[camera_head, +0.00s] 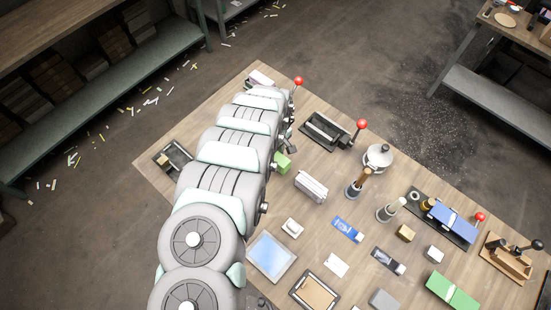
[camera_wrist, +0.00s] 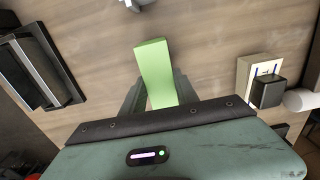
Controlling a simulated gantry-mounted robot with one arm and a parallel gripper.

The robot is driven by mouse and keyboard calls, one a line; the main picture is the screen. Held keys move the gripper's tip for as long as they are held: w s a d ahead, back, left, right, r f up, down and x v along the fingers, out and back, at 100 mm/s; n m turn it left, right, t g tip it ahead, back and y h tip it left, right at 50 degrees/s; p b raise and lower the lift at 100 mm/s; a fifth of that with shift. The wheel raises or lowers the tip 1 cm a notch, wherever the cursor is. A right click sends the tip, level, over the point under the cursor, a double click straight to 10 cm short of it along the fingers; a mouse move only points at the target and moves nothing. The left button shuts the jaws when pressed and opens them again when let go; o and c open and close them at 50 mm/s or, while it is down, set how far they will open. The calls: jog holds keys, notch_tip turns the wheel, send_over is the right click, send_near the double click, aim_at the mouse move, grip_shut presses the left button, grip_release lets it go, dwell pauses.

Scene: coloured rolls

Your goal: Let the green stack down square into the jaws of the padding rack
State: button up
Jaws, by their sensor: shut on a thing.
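My gripper (camera_wrist: 158,82) is shut on the green stack (camera_wrist: 154,62), a light green block standing out between the two fingers. In the head view the green stack (camera_head: 282,163) shows just right of my arm, and my gripper (camera_head: 287,149) is partly hidden by the arm. A black frame with bars and a red-knobbed lever (camera_head: 325,131) looks like the padding rack, though I cannot be sure. It lies up and right of the stack, apart from it. A black frame (camera_wrist: 40,65) also shows at the left of the wrist view.
A silver block (camera_head: 312,186), a wooden-handled tool (camera_head: 357,183) and a round metal pot (camera_head: 378,157) stand to the right. A blue-topped tray (camera_head: 271,256) lies nearer. A larger green block (camera_head: 452,290) lies at lower right. Another small black holder (camera_head: 172,159) sits left of my arm.

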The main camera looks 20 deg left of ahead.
jog(key=shift+r+p, duration=1.55)
jog(key=shift+r, duration=1.05)
